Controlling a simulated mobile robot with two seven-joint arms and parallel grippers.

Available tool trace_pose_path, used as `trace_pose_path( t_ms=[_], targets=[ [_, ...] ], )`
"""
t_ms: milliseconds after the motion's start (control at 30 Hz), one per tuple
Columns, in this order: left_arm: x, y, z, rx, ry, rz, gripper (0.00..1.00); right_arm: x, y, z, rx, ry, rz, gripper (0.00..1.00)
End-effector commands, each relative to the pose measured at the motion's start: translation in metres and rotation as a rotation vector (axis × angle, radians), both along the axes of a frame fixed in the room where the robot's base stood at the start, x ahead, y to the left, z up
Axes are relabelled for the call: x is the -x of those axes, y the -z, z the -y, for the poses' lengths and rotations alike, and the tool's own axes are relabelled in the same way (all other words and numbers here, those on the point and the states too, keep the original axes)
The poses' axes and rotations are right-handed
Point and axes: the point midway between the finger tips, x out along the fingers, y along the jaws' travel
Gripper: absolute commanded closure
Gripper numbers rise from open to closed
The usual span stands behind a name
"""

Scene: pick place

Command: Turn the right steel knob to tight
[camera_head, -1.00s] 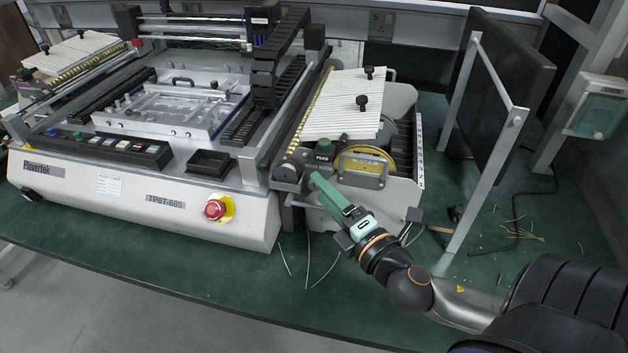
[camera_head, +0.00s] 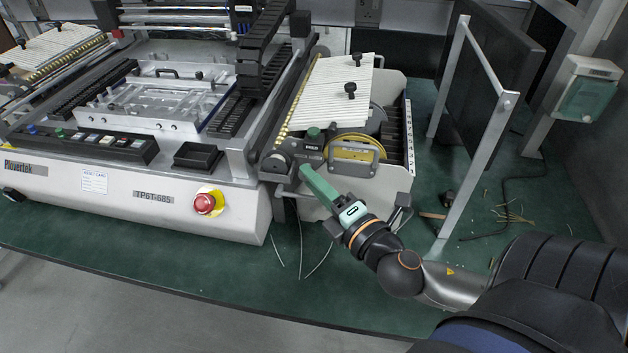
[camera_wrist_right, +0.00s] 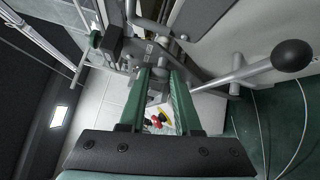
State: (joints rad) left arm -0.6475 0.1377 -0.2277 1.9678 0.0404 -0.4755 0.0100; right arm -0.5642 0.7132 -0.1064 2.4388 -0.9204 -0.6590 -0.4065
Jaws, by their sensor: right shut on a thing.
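The right steel knob (camera_head: 277,162) is a round grey knob at the front right corner of the printing machine, beside a small black box with a green button. My right gripper (camera_head: 304,171) has green fingers and reaches up and left to this corner, with its tips at the right side of the knob. In the right wrist view the two green fingers (camera_wrist_right: 160,76) close on a grey metal part between their tips. The fingers hide much of the held part, and its turn angle cannot be read. My left gripper is in neither view.
The printing machine (camera_head: 120,205) fills the left, with a red stop button (camera_head: 204,203) on its front. A yellow-rimmed reel (camera_head: 357,153) lies close behind my gripper. A black-knobbed lever (camera_wrist_right: 291,56) stands right in the wrist view. Green table (camera_head: 200,275) is clear in front.

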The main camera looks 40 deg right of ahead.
Motion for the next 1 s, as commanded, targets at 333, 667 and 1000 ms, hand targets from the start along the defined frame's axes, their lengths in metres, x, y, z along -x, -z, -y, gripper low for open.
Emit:
trace_pose_path(
  t_ms=[333, 667, 1000],
  targets=[
    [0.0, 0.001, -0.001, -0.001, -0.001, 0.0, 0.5, 0.0, 0.0, 0.0, -0.001, 0.0, 0.002, 1.0],
    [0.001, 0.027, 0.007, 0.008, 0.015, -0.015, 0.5, -0.001, 0.008, 0.0, -0.061, 0.002, 0.071, 1.0],
    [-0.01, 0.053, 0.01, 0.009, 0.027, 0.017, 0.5, -0.001, 0.01, 0.0, -0.196, 0.001, 0.23, 1.0]
  ],
)
